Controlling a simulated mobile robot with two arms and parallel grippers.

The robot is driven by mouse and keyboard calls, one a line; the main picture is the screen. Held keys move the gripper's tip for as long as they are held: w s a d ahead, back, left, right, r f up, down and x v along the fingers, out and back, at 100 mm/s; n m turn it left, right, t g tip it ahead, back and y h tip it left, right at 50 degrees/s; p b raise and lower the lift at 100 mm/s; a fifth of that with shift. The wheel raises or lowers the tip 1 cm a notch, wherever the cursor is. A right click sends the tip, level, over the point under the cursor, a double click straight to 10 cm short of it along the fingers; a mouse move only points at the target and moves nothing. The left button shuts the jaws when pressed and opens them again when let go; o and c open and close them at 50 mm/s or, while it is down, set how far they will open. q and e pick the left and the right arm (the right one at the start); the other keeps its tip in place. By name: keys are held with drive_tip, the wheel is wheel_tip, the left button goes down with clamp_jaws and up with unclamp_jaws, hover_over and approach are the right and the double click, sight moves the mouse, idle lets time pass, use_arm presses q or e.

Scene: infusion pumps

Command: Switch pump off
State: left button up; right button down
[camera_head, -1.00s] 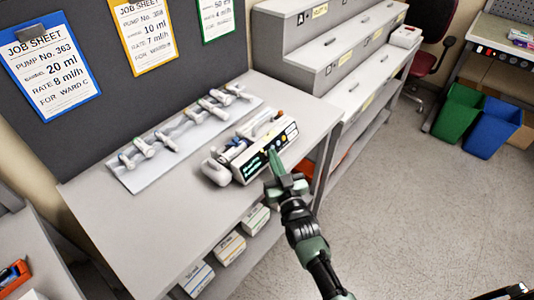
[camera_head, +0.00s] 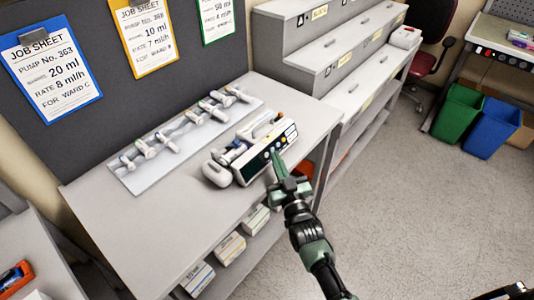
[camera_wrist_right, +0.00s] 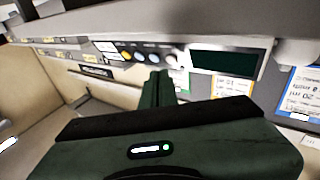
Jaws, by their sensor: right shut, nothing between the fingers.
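The infusion pump (camera_head: 254,166) stands on the grey bench near its front edge, with a syringe lying along its top. Its front faces my right arm. The pump's screen is dark; in the right wrist view the screen (camera_wrist_right: 222,61) is a plain dark green panel. A row of buttons (camera_wrist_right: 147,54), one of them yellow, is beside it. My right gripper (camera_head: 278,157) is shut and empty, its tips at the pump's front panel. In the right wrist view its fingers (camera_wrist_right: 158,78) point at the button row; I cannot tell whether they touch. My left gripper is not in view.
A pale tray (camera_head: 128,176) with several syringes lies behind the pump. Job sheets (camera_head: 55,68) hang on the dark board. Boxes (camera_head: 230,247) sit on the shelf below. Stepped drawers (camera_head: 340,65) stand at the right. The bench's front left is clear.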

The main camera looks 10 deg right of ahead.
drive_tip(key=shift+s+d+r+p, duration=0.25)
drive_tip(key=shift+s+p, duration=0.05)
drive_tip(key=shift+p, duration=0.2)
drive_tip(key=s+p, duration=0.1)
drive_tip(key=s+d+r+p, duration=0.1)
drive_tip(key=s+d, duration=0.1)
drive_tip(key=shift+d+r+p, duration=0.2)
drive_tip(key=shift+r+p, duration=0.1)
drive_tip(key=shift+p, duration=0.1)
drive_tip(key=shift+f, duration=0.15)
idle(0.4)
